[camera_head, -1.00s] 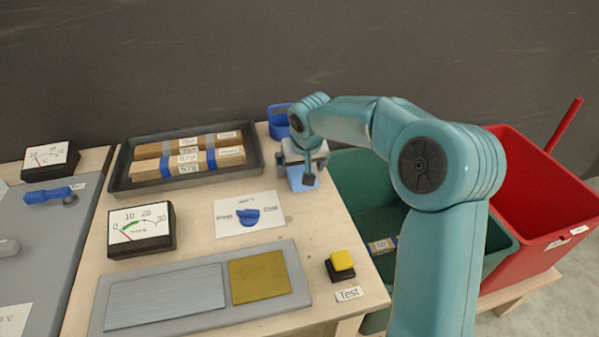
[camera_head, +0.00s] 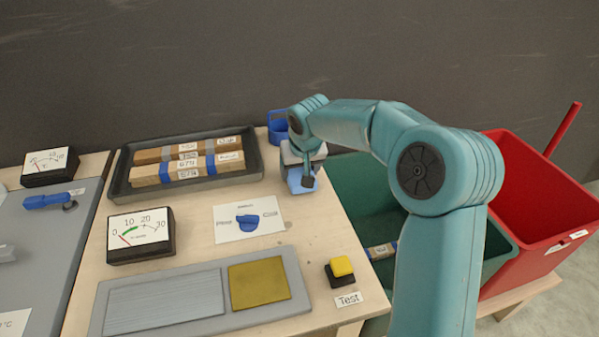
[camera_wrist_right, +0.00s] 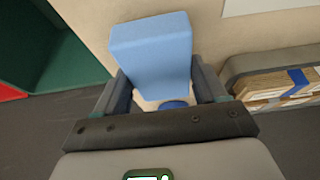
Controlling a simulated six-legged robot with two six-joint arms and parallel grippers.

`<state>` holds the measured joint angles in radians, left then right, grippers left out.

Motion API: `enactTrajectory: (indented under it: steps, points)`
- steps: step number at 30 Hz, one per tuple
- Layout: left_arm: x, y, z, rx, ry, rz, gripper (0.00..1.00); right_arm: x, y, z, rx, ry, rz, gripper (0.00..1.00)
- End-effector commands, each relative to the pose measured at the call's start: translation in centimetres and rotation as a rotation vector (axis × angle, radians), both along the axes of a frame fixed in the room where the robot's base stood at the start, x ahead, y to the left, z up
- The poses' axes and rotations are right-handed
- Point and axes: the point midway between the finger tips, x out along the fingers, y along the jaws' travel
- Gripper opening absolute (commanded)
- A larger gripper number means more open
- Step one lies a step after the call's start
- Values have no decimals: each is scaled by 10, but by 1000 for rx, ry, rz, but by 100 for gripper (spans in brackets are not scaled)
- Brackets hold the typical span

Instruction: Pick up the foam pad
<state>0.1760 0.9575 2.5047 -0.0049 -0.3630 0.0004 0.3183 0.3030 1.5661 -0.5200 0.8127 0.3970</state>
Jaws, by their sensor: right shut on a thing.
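The foam pad appears to be the light blue block (camera_wrist_right: 152,52) in the right wrist view, between the two fingers of my right gripper (camera_wrist_right: 165,92). In the head view the blue block (camera_head: 301,181) shows below my right gripper (camera_head: 303,165), at the back right of the wooden table. My right gripper is shut on it. I cannot tell whether the block touches the table. My left gripper is in neither view.
A blue holder (camera_head: 278,127) stands just behind the gripper. A black tray (camera_head: 122,180) holds wooden bars to the left. A green bin (camera_head: 352,180) and a red bin (camera_head: 558,190) stand right of the table. A dial selector (camera_head: 248,222) and a yellow button (camera_head: 341,266) lie nearer.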

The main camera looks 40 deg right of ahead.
Motion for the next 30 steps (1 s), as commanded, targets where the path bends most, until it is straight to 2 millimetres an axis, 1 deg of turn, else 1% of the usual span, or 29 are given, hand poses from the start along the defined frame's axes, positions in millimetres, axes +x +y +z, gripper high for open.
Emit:
enactTrajectory:
  steps: [2,3,5,15,21,25,30]
  points:
    - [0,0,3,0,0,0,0,0,0,14,-1,-4,-1,38]
    - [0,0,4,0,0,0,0,1,0,21,-1,-5,-1,31]
    - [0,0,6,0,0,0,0,1,0,33,-2,-5,0,31]
    - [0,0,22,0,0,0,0,0,0,112,0,-5,0,31]
    - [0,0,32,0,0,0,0,1,0,152,0,-3,-1,31]
    - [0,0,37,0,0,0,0,1,1,170,0,-1,1,31]
    - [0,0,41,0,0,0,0,0,0,184,-1,-1,1,31]
